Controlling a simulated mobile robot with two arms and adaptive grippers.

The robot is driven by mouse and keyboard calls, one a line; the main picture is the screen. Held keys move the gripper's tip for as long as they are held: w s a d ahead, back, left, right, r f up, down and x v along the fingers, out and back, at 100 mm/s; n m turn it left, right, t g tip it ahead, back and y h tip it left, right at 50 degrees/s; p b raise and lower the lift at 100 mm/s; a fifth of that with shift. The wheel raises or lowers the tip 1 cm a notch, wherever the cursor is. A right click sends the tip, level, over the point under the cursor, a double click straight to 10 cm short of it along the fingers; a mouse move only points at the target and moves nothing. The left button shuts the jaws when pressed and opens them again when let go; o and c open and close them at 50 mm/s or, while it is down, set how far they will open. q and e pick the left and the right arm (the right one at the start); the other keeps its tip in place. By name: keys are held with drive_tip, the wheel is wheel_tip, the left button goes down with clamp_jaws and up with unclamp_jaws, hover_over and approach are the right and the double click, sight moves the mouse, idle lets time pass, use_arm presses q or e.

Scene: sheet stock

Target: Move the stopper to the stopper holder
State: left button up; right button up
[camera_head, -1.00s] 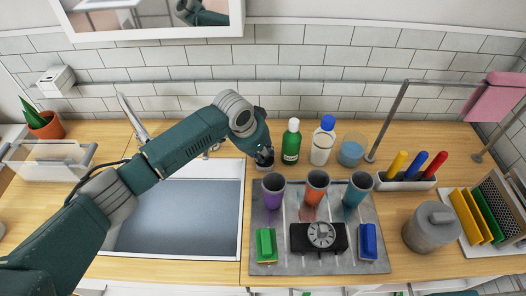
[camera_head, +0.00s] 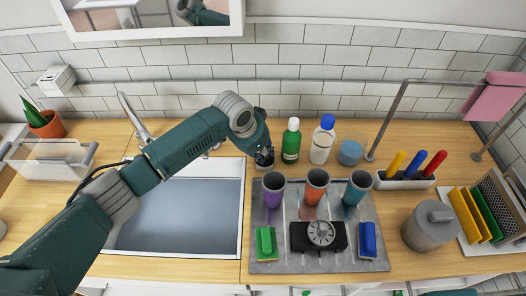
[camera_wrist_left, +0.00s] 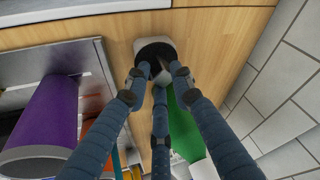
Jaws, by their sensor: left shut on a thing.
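My left gripper (camera_head: 264,157) is at the counter behind the tray's left corner, to the left of the green bottle. The stopper is at a small grey holder with a dark top (camera_wrist_left: 155,43), which stands on the wooden counter. The fingers hide part of both, and I cannot tell whether the stopper is seated in it or just above it. In the head view the gripper mostly covers them. My right gripper is out of view.
A green bottle (camera_head: 291,142), a white bottle with a blue cap (camera_head: 323,141) and a glass (camera_head: 351,151) stand close on the right. Purple (camera_head: 273,190), orange and teal cups stand on the grey tray (camera_head: 276,267) in front. The sink (camera_head: 180,215) is at left.

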use_arm(q)
drive_tip(key=shift+s+f, duration=0.1)
drive_tip(key=shift+f, duration=0.1)
drive_tip(key=o, duration=1.1)
drive_tip(key=shift+o, duration=0.2)
drive_tip(key=shift+o, duration=0.5)
drive_tip(key=o, duration=0.4)
drive_tip(key=shift+r, duration=0.1)
